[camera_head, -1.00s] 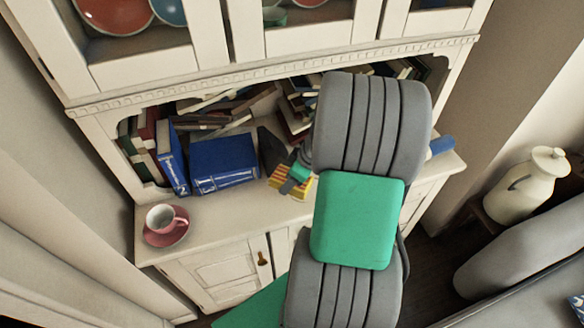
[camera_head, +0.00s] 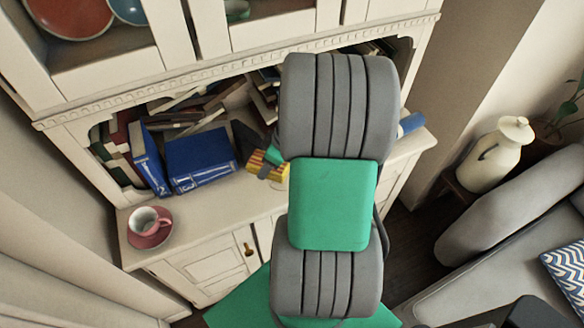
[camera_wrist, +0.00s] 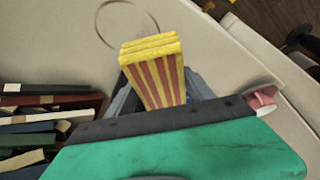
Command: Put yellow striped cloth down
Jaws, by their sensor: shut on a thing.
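The yellow striped cloth (camera_wrist: 152,72) is a folded, block-like stack with red stripes, seen in the wrist view. My gripper (camera_wrist: 160,98) is shut on it, with grey fingers at its two sides. In the head view the cloth (camera_head: 256,160) shows in part at the left of my arm, over the white cabinet's counter (camera_head: 225,205). My gripper (camera_head: 270,165) there is mostly hidden by my arm. I cannot tell whether the cloth touches the counter.
Blue books (camera_head: 200,160) stand left of the cloth, with several other books in the niche behind. A pink cup (camera_head: 147,220) on a saucer (camera_head: 150,238) sits at the counter's left end. A blue object (camera_head: 411,124) lies at the right end.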

